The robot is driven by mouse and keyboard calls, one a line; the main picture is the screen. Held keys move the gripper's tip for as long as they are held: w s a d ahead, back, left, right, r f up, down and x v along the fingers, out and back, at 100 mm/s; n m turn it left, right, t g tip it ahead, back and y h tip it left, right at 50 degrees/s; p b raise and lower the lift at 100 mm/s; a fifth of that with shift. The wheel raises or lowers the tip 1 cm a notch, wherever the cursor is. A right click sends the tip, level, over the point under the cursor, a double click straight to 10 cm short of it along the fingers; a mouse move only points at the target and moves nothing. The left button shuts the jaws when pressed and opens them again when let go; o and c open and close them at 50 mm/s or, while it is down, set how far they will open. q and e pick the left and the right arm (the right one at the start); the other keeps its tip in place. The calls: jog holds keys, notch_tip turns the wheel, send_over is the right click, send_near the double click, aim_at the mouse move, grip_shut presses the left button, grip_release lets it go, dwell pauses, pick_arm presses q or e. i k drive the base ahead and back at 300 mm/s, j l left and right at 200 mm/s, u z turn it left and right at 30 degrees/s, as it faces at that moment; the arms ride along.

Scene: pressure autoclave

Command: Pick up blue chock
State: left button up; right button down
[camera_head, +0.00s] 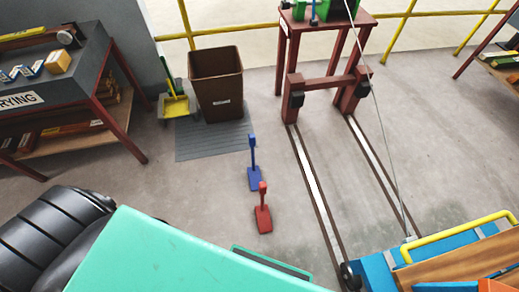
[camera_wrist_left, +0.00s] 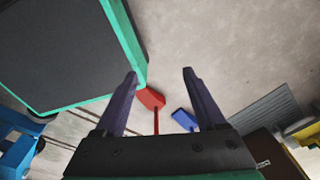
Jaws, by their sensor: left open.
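The blue chock (camera_head: 254,179) stands on the concrete floor with its thin handle upright. A red chock (camera_head: 263,217) of the same shape stands just in front of it in the head view. My left gripper (camera_wrist_left: 160,72) is open and empty in the left wrist view, its two fingers spread apart. Beyond the fingers, that view shows the red chock (camera_wrist_left: 150,98) between them and the blue chock (camera_wrist_left: 183,119) close to the right finger. The gripper body hides the lower part of both chocks' handles. My right gripper is in neither view.
A brown bin (camera_head: 216,86) on a grey mat (camera_head: 205,147) stands behind the chocks, beside a yellow dustpan (camera_head: 175,107). Rails (camera_head: 312,180) with a red buffer stop (camera_head: 325,87) run to the right. A blue cart (camera_head: 378,274) is at lower right. Floor around the chocks is clear.

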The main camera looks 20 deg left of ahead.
aim_at(254, 172)
jog(key=i+j+z, duration=0.1)
jog(key=j+z, duration=0.75)
jog(key=j, duration=0.15)
jog(key=j+z, duration=0.45)
jog(key=j, duration=0.7)
jog(key=k, duration=0.05)
